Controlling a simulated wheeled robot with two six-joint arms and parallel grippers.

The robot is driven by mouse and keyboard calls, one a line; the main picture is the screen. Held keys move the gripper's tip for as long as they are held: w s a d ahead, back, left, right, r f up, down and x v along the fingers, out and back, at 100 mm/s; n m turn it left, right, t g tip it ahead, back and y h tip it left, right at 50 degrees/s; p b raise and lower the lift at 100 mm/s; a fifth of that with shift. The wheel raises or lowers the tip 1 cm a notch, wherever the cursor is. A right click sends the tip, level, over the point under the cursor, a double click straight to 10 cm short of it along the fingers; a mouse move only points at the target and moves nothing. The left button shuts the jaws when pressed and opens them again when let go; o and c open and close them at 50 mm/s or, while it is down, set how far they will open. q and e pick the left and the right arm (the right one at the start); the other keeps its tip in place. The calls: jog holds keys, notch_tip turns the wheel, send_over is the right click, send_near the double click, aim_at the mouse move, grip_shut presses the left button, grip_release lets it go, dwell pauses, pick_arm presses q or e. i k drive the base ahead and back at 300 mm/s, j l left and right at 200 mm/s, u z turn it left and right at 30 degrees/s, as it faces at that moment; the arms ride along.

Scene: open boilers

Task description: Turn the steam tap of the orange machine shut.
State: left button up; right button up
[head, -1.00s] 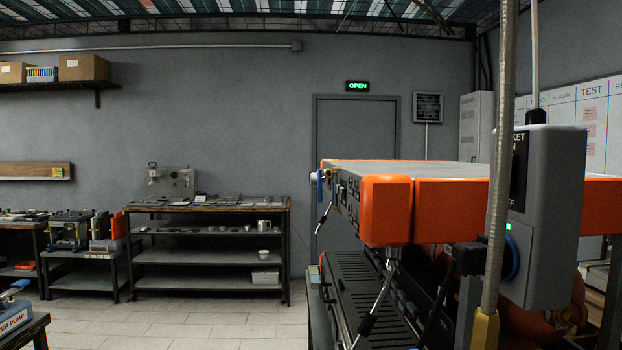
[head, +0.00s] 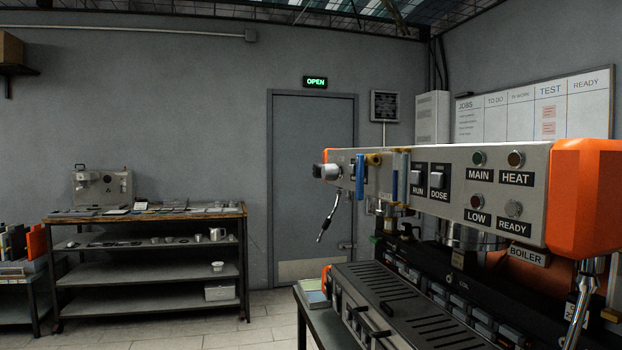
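The orange machine (head: 450,205) stands at the right in the head view, with a grey front panel and orange end covers. At the far left end of its panel a dark and silver round knob (head: 325,171) sticks out, which looks like a steam tap. A thin steam wand (head: 328,218) hangs below it. Another metal wand (head: 582,300) hangs at the near right end; any knob for it does not show. How far the tap is turned cannot be told. Neither of my grippers is in view.
The panel carries RUN and DOSE switches (head: 428,184), lamps, and blue-handled parts (head: 360,176). A slotted drip tray (head: 390,290) juts out below. A shelf bench (head: 150,260) stands at the back left. The floor (head: 235,335) between shows clear tiles.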

aim_at(317, 167)
jog(key=k, duration=0.3)
jog(key=k+z, duration=0.2)
jog(key=z, duration=0.3)
jog(key=k+z, duration=0.15)
jog(key=z, duration=0.3)
jog(key=i+j, duration=0.2)
jog(key=j, duration=0.15)
jog(key=i+j+z, duration=0.15)
jog(key=j, duration=0.2)
jog(key=i+j, duration=0.25)
jog(key=i+j+z, duration=0.15)
jog(key=j, duration=0.35)
jog(key=i, duration=0.05)
